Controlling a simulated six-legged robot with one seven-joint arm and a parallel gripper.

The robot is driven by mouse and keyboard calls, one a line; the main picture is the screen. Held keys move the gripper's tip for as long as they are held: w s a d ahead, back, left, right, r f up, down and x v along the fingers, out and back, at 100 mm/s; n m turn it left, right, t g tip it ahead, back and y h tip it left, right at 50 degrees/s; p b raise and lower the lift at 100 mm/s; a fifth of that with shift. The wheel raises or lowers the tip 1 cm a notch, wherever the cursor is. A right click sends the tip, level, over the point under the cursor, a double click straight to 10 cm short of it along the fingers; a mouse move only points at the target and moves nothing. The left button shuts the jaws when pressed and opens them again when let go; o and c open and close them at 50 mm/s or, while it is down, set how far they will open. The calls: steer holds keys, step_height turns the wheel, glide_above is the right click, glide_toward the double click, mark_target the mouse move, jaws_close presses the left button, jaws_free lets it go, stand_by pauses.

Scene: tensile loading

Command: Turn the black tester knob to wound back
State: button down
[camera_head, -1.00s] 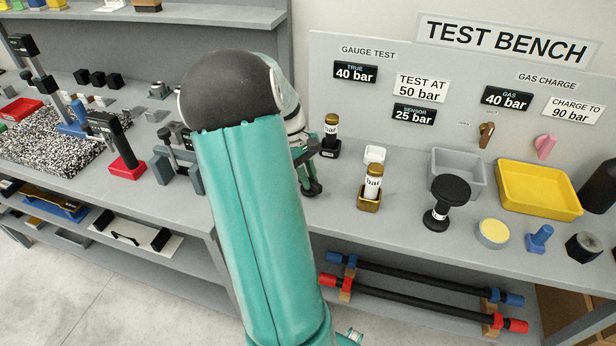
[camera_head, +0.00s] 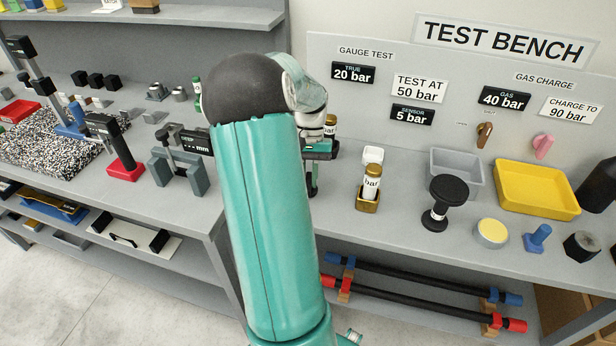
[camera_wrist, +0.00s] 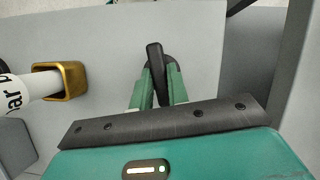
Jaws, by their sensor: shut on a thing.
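The black tester knob (camera_wrist: 154,56) shows in the wrist view as a raised black bar on a rounded black base, on the grey bench top. My gripper (camera_wrist: 159,80) has its green fingers shut on the knob's bar, one finger on each side. In the head view my gripper (camera_head: 312,178) is low over the bench, left of the gold-based gauge; the knob is mostly hidden there. The TRUE display (camera_head: 353,73) reads 20 bar and the SENSOR display (camera_head: 412,115) reads 5 bar. A TEST AT 50 bar sign (camera_head: 419,87) hangs beside them.
A second gold-topped cylinder (camera_head: 331,126) stands partly hidden behind my gripper. A black double-disc stand (camera_head: 446,195) and a yellow tray (camera_head: 537,190) are further right.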

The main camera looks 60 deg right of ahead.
steer(key=shift+m+t, duration=0.5)
steer(key=shift+m, duration=0.7)
steer(key=c, duration=1.4)
jaws_free()
steer(key=shift+o, duration=0.2)
steer(key=v, duration=1.3)
steer(key=shift+d+r, duration=0.3)
steer(key=shift+r, duration=0.05)
